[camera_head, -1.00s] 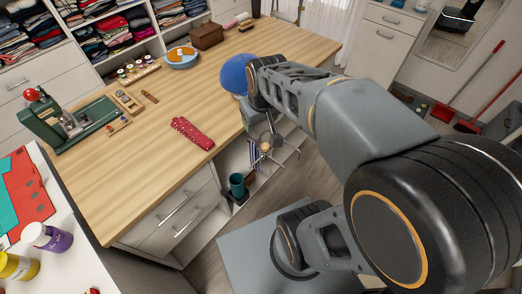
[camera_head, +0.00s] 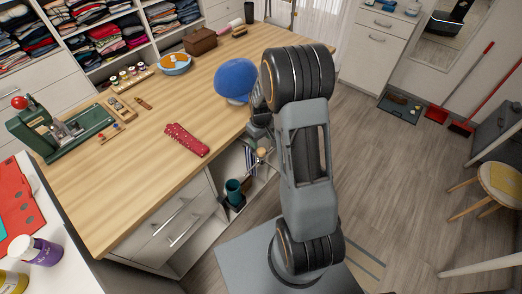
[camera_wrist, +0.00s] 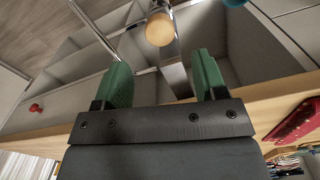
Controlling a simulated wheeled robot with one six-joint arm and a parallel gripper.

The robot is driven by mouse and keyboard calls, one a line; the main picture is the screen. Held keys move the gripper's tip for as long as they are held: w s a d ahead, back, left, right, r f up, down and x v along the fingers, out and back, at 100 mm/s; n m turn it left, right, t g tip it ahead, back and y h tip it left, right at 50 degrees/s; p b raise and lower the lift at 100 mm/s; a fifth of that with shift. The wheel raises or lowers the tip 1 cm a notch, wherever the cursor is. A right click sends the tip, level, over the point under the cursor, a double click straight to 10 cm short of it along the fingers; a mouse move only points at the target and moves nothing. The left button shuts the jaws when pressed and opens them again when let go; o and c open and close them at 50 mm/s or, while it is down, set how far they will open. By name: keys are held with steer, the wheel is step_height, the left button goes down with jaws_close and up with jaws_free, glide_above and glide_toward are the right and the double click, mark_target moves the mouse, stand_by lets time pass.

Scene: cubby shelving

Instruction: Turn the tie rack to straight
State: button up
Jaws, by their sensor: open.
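The tie rack (camera_head: 250,158) shows in part at the cubby opening under the table's right end, with striped cloth hanging there. A pale wooden ball (camera_head: 262,153) sits by it. In the wrist view a pale wooden ball (camera_wrist: 159,29) on a shiny metal piece (camera_wrist: 177,75) lies ahead, between the lines of my fingers. A thin metal rod (camera_wrist: 93,30) slants to the left of it. My gripper (camera_wrist: 162,78) has two green pads spread apart with nothing between them. In the head view my gripper (camera_head: 259,128) is small, and its fingertips are hard to make out. I cannot tell the rack's exact angle.
The wooden table (camera_head: 120,165) holds a blue dome (camera_head: 236,78) and a red patterned item (camera_head: 187,139) near its edge. A dark green cup (camera_head: 233,190) stands in the lower cubby. The floor to the right is mostly clear, with a stool (camera_head: 497,183) farther off.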

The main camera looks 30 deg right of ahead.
mark_target(261, 150)
step_height(261, 150, down, 8)
steer(key=shift+r+p, duration=0.15)
steer(key=shift+p, duration=0.15)
jaws_close()
stand_by(0.7)
